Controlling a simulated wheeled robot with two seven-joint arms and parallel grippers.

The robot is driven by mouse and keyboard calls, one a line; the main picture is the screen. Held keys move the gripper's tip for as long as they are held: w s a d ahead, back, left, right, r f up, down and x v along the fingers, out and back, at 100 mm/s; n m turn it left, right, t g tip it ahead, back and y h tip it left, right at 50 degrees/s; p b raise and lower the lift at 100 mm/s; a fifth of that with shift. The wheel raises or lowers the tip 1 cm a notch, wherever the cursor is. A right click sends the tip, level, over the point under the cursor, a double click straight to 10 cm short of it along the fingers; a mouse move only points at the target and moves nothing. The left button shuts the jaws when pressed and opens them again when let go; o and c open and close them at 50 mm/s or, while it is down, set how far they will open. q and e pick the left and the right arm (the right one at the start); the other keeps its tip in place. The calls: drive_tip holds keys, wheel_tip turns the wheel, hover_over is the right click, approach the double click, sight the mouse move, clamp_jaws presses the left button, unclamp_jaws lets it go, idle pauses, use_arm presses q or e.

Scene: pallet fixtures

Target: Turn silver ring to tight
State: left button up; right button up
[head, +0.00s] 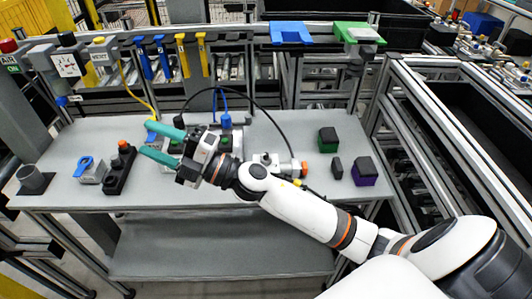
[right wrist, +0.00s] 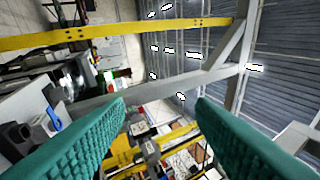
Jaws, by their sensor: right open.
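My right gripper (head: 146,138) is above the left-middle of the grey table (head: 225,195), its two teal fingers spread and pointing left. Nothing is between them. In the right wrist view, the fingers (right wrist: 160,104) are wide apart, with the background between them. A silver fitting with an orange end (head: 282,165) lies on the table to the right of the gripper, partly behind my arm. I cannot make out which part is the silver ring. My left gripper is not in view.
A fixture with cables (head: 226,122) sits behind my gripper.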

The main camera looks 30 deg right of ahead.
drive_tip(key=a+n+g+y, duration=0.3)
drive_tip(key=n+g, duration=0.4)
drive_tip(key=n, duration=0.1)
drive_tip(key=n+g+h, duration=0.6)
drive_tip(key=g+h, duration=0.3)
drive_tip(key=h, duration=1)
approach(266, 154)
wheel_tip(266, 154, down, 9)
drive_tip(key=p, duration=0.3)
drive_tip(key=shift+p, duration=0.3)
drive_tip(key=shift+f, duration=0.5)
